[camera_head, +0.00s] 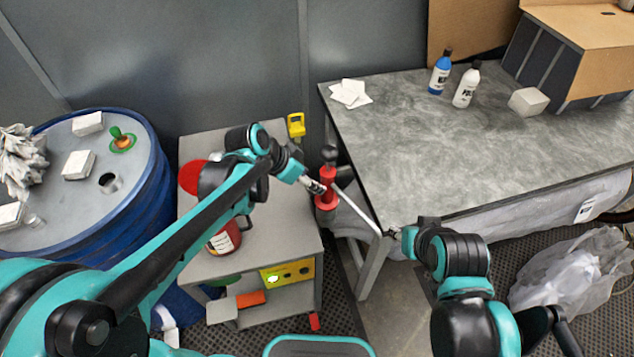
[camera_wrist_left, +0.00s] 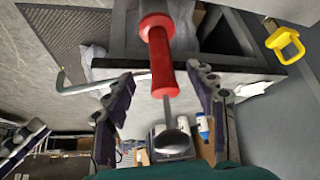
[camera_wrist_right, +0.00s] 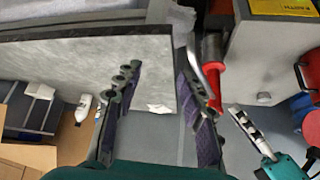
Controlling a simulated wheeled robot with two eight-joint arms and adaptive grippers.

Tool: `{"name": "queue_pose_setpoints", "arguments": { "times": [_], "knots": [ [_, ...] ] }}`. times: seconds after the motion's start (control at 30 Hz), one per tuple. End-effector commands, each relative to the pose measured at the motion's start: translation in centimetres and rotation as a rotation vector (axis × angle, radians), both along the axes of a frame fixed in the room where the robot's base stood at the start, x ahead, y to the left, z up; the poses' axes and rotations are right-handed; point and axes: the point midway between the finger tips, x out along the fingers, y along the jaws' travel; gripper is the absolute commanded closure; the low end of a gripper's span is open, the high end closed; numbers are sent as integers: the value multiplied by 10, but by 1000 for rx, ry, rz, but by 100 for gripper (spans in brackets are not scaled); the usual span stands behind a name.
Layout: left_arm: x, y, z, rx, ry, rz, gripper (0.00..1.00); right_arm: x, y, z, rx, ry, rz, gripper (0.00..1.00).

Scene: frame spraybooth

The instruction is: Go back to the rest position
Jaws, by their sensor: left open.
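My left gripper (camera_head: 317,187) reaches over the grey cart's right edge, close to a red-handled tool (camera_head: 326,190) with a dark knob on top. In the left wrist view its fingers (camera_wrist_left: 158,90) are spread, with the red handle (camera_wrist_left: 160,60) and its shiny rounded end between them in the picture. I cannot tell whether they touch. My right gripper (camera_head: 388,233) is by the table's front left corner. In the right wrist view its fingers (camera_wrist_right: 160,85) are apart with nothing gripped between them. The red handle (camera_wrist_right: 212,50) shows beyond its right finger.
A thin pale rod (camera_head: 357,210) slants between the red tool and my right gripper. The grey-topped table (camera_head: 400,140) carries bottles, a white block and papers. The cart (camera_head: 195,147) holds a red can (camera_head: 224,238). A blue drum (camera_head: 150,200) stands left; a plastic bag (camera_head: 570,275) lies right.

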Motion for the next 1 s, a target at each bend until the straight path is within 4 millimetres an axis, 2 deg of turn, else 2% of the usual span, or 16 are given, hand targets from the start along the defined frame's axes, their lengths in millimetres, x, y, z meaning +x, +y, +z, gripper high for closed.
{"name": "queue_pose_setpoints", "arguments": {
  "times": [0.17,0.73,0.87,1.0],
  "knots": [
    [-3,4,8,0,0,-1,44,0,0,0,0,0,0,60],
    [-7,6,9,1,2,16,44,0,0,0,0,0,0,60],
    [-25,22,17,14,12,116,44,0,0,0,0,0,0,60],
    [-64,55,27,29,19,328,44,0,0,0,0,0,0,60]
  ]
}}
